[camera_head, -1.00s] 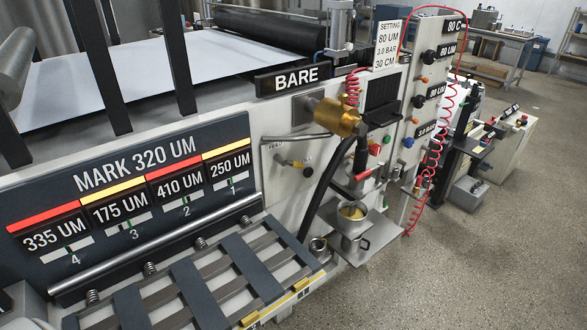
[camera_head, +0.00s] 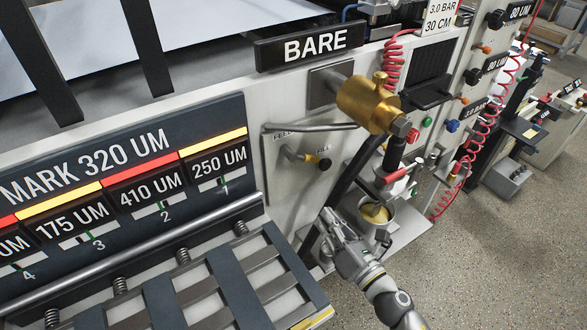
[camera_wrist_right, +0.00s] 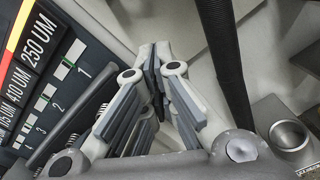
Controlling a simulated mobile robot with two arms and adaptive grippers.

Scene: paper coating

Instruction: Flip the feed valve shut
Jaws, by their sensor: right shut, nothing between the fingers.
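The feed valve (camera_head: 303,157) is a short lever with a dark knob and a small brass part, on a pale panel under a worn "FEED" label. Its lever points right and slightly down. My right gripper (camera_head: 328,216) is below the valve and slightly to its right, apart from it. In the right wrist view its fingers (camera_wrist_right: 154,70) meet at the tips, shut with nothing between them. The valve is not clear in the right wrist view. My left gripper is not in view.
A brass cylinder (camera_head: 369,104) juts out above and right of the valve. A red-handled lever (camera_head: 398,175) and a metal cup (camera_head: 376,214) are right of my gripper. A slatted rack (camera_head: 215,297) lies to the lower left. A dark hose (camera_wrist_right: 226,65) runs beside my fingers.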

